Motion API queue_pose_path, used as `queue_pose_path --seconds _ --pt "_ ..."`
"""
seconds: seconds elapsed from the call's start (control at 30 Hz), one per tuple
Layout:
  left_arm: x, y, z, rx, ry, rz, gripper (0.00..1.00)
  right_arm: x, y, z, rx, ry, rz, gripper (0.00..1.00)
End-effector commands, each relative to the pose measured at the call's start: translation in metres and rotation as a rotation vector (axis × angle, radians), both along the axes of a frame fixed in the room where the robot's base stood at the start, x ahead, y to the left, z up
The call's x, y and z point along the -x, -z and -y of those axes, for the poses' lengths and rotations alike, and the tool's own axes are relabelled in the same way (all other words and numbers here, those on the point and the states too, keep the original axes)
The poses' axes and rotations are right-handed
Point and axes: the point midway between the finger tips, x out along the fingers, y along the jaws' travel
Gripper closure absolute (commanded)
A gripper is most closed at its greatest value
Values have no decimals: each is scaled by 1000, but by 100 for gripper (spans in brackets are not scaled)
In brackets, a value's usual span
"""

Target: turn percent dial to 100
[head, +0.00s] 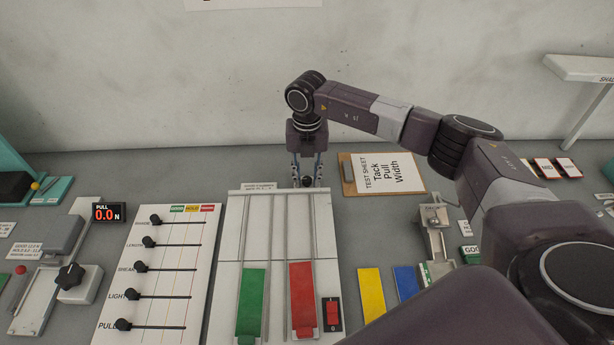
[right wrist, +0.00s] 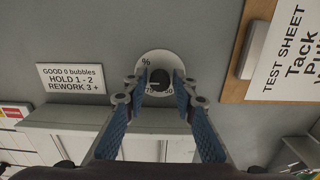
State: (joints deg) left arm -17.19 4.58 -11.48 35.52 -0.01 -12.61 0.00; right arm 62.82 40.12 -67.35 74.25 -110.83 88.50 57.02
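The percent dial is a dark round knob (right wrist: 159,79) on a pale disc with a "%" mark (right wrist: 146,62) and partly hidden numbers along the lower edge. A light mark shows on the knob's left side, but its exact reading is unclear. In the head view the knob (head: 307,181) shows small and dark behind the white panel. My right gripper (right wrist: 158,84) points down over the dial with one blue-padded finger on each side. Its fingers are apart, with small gaps to the knob seemingly visible. It also shows in the head view (head: 307,184). My left gripper is out of view.
A clipboard with a test sheet (head: 388,172) lies just right of the dial. A "GOOD 0 bubbles" card (right wrist: 70,78) lies left of it in the wrist view. The white panel with green and red strips (head: 278,215) stands in front. A slider board (head: 180,225) is farther left.

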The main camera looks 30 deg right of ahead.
Motion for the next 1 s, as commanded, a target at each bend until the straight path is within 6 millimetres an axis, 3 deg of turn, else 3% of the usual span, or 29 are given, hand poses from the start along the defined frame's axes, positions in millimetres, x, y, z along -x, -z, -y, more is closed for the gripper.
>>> queue_pose_path --seconds 0.33,0.47,0.8,1.0 --pt "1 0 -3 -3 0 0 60 0 -1 0 0 -1 0 65" --pt "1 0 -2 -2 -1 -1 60 -1 -11 0 0 -2 4 65" --pt "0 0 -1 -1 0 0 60 -2 -80 0 -1 -1 5 65" --pt "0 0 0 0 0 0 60 -1 -110 0 0 0 2 65"
